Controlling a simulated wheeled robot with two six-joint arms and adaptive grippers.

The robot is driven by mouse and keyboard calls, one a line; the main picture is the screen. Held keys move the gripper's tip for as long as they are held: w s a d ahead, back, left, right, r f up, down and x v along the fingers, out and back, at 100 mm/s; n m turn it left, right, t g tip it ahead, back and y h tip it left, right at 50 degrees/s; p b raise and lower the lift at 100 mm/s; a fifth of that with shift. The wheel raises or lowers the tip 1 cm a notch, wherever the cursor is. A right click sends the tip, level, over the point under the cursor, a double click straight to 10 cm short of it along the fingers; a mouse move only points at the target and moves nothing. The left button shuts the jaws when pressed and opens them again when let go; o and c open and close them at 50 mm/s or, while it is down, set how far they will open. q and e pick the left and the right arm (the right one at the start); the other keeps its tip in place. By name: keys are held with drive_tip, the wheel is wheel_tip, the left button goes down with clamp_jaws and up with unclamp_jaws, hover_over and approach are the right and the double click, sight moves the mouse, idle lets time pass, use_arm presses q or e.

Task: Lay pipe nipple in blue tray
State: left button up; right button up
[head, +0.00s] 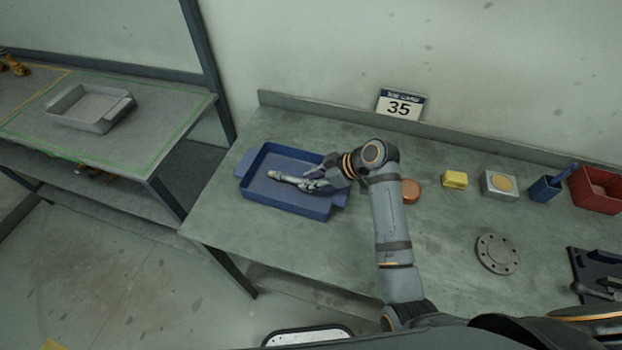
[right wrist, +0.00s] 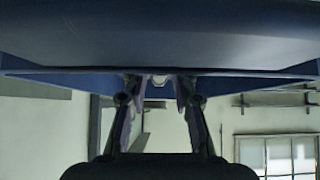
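The blue tray (head: 290,207) stands at the left end of the green-grey workbench. A silver pipe nipple (head: 283,178) is inside the tray's outline, its left end clear of my gripper. My right gripper (head: 311,181) reaches over the tray from the right, its fingertips at the right end of the nipple. In the right wrist view, the fingers (right wrist: 159,90) stand apart, with a small pale piece of the nipple (right wrist: 158,80) showing between them and narrow gaps on both sides. The blue tray (right wrist: 60,76) fills the top of that view. My left gripper is not in view.
Right of the arm are an orange-brown disc (head: 410,191), a yellow block (head: 454,180), a grey box (head: 499,185), a blue cup (head: 544,188), a red bin (head: 597,190) and a round flange (head: 497,253). A grey tray (head: 68,119) sits on the left table.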

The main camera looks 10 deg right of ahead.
drive_tip(key=o, duration=0.4)
drive_tip(key=v, duration=1.1)
drive_tip(key=shift+f, duration=0.1)
drive_tip(key=shift+s+d+r, duration=0.2)
drive_tip(key=shift+d+r, duration=0.15)
drive_tip(key=shift+r, duration=0.15)
